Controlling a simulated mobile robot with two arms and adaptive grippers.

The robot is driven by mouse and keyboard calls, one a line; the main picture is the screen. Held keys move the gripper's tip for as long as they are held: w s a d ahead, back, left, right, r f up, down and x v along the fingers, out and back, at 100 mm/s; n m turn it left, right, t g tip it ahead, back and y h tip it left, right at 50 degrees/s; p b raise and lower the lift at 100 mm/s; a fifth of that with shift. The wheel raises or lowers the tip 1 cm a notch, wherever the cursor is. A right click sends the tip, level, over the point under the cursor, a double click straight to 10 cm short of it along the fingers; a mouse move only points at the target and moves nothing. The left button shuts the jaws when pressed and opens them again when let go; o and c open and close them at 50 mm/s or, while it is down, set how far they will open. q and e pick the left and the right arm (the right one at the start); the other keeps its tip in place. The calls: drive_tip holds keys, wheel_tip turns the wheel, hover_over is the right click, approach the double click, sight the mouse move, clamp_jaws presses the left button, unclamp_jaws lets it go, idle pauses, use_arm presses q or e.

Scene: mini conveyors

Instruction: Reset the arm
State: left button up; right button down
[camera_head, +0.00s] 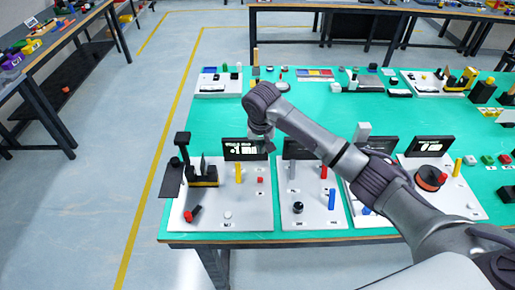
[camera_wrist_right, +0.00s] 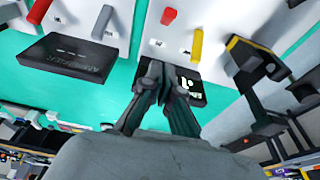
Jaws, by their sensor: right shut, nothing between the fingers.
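My right arm (camera_head: 345,160) reaches in from the lower right over the green table. Its gripper (camera_head: 262,145) hangs above the table, in front of a black sign (camera_head: 243,150) at the back of the left white board. In the right wrist view the gripper (camera_wrist_right: 165,72) is shut and empty, with its dark fingers together over the black sign (camera_wrist_right: 190,85). My left gripper does not show in either view.
White boards with pegs stand along the table's near edge, including the left board (camera_head: 235,205) and middle board (camera_head: 310,205). A small black and yellow machine (camera_head: 203,178) stands beside the gripper. The green surface (camera_head: 215,120) behind is mostly clear.

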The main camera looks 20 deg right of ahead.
drive_tip(key=s+a+f+n+y, duration=0.15)
drive_tip(key=s+a+f, duration=0.25)
drive_tip(key=s, duration=0.4)
drive_tip(key=s+a+f+n+y, duration=0.1)
drive_tip(key=s+a+f+n, duration=0.25)
drive_tip(key=s, duration=0.35)
drive_tip(key=s+d+r+t+h, duration=0.1)
drive_tip(key=s+d, duration=0.4)
drive_tip(key=s, duration=0.5)
drive_tip(key=s+d+h, duration=0.1)
drive_tip(key=s+d, duration=0.4)
drive_tip(key=s, duration=0.5)
wheel_tip(320, 180, down, 27)
drive_tip(key=s+g+b, duration=0.1)
drive_tip(key=b, duration=0.1)
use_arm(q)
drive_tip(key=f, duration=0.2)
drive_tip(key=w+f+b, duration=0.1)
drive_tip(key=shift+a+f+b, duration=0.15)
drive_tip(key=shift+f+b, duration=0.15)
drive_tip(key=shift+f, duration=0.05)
use_arm(e)
drive_tip(key=s+d+f+g, duration=0.1)
drive_tip(key=s+d+f, duration=0.1)
drive_tip(key=s+f, duration=1.5)
wheel_tip(320, 180, down, 2)
drive_tip(key=shift+d+f+n, duration=0.1)
drive_tip(key=shift+d+n, duration=0.15)
drive_tip(key=shift+n, duration=0.05)
